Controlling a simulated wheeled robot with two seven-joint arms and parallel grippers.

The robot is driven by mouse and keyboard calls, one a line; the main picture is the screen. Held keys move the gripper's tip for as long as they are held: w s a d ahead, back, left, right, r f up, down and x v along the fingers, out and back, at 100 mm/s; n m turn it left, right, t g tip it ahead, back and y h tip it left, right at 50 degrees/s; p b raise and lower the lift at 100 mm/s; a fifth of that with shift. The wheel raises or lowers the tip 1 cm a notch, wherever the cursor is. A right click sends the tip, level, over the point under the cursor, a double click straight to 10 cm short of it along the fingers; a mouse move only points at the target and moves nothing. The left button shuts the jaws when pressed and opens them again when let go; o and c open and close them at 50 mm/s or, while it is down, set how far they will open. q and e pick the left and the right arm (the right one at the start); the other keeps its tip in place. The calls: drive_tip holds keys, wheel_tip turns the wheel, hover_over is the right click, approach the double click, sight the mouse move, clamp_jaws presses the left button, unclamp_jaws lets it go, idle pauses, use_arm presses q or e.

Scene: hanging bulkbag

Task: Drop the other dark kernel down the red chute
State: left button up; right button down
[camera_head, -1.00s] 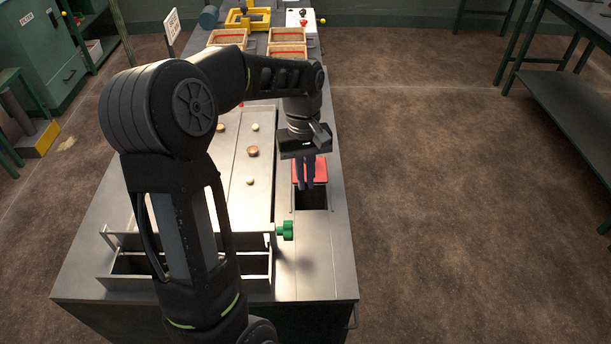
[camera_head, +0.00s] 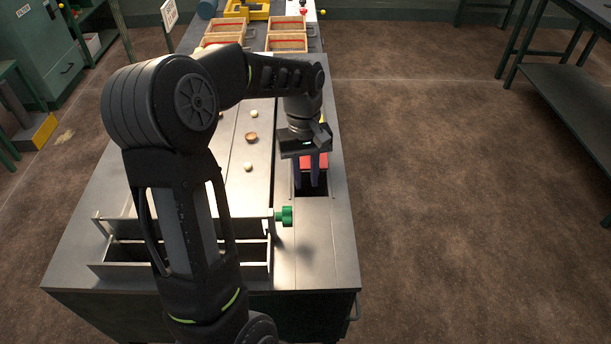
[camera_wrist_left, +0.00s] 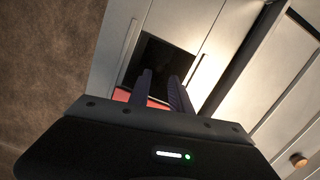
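The red chute (camera_head: 313,162) is a red plate at a dark square opening in the right side of the bench. My left gripper (camera_head: 312,182) points down right over it. Its two fingers are apart, with red showing between them. In the left wrist view the left gripper (camera_wrist_left: 160,80) is open and empty above the dark opening, and red chute surface (camera_wrist_left: 122,95) shows beside the fingers. No dark kernel is visible in the opening. A brown kernel (camera_head: 251,137) lies on the light tray among pale kernels (camera_head: 248,167). My right gripper is not in view.
A green knob (camera_head: 285,215) sticks out at the tray's front right corner, beside a slotted metal trough (camera_head: 180,268). Wooden boxes (camera_head: 287,42) stand at the bench's far end. My left arm hides part of the tray.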

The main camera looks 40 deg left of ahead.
use_arm(q)
drive_tip(key=shift+o, duration=0.3)
drive_tip(key=shift+a+r, duration=0.1)
drive_tip(key=shift+r, duration=0.1)
wheel_tip(320, 180, up, 7)
drive_tip(key=shift+w+a+r, duration=0.2)
drive_tip(key=shift+w+a, duration=0.05)
drive_tip(key=shift+w, duration=0.05)
idle(1.0)
